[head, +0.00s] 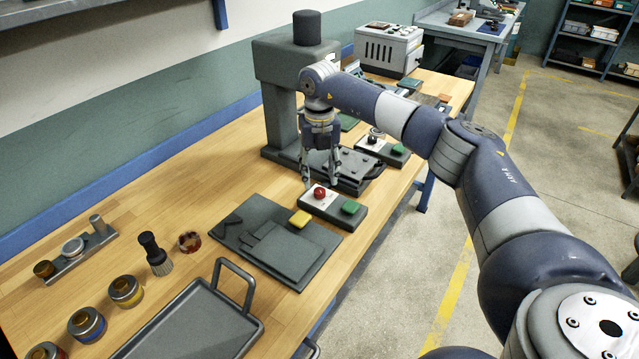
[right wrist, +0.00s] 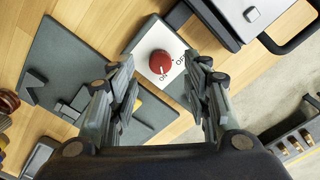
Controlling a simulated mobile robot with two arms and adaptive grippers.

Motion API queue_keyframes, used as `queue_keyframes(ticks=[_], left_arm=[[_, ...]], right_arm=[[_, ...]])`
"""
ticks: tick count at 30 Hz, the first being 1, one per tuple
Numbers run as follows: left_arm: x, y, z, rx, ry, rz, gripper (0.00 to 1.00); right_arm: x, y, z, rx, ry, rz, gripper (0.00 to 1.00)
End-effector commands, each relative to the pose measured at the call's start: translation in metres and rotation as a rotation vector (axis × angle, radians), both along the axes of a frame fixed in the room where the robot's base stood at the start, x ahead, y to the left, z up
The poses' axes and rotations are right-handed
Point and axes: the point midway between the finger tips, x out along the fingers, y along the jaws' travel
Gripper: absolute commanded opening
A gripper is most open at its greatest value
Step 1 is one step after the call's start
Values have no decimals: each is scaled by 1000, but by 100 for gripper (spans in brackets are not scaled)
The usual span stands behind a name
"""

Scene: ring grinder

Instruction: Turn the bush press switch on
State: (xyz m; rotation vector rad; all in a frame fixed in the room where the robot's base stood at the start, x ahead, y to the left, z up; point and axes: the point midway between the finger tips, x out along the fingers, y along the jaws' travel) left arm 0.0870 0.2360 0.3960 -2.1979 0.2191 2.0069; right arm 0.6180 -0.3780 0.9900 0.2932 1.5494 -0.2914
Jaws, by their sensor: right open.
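A red round knob (head: 319,192) sits on a white plate at the left end of a dark switch box (head: 346,217), with a green button (head: 350,207) at the other end. In the right wrist view the red knob (right wrist: 162,63) shows from above, with ON and OFF lettering beside it and a small pale mark on it. My right gripper (head: 320,182) points down just above the knob. Its fingers are apart, one on each side of the knob in the right wrist view (right wrist: 163,70), with no visible contact. The grey press (head: 283,65) stands behind. My left gripper is not in view.
A second switch box with a dark knob (head: 372,140) and green button (head: 398,150) lies farther back. A handled tray (head: 190,320) and several tins stand nearer.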

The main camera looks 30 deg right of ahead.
Motion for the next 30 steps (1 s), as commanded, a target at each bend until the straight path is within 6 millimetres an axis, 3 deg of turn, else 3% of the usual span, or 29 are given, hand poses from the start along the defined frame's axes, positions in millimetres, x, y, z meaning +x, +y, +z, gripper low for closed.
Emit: queue_keyframes(ticks=[6, 12, 30], left_arm=[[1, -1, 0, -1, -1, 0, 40], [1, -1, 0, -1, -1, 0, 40], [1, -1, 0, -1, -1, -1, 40]], right_arm=[[1, 0, 48, 0, -3, -1, 45], [0, -1, 72, 0, -1, -2, 45], [0, 0, 77, 0, 0, -1, 45]])
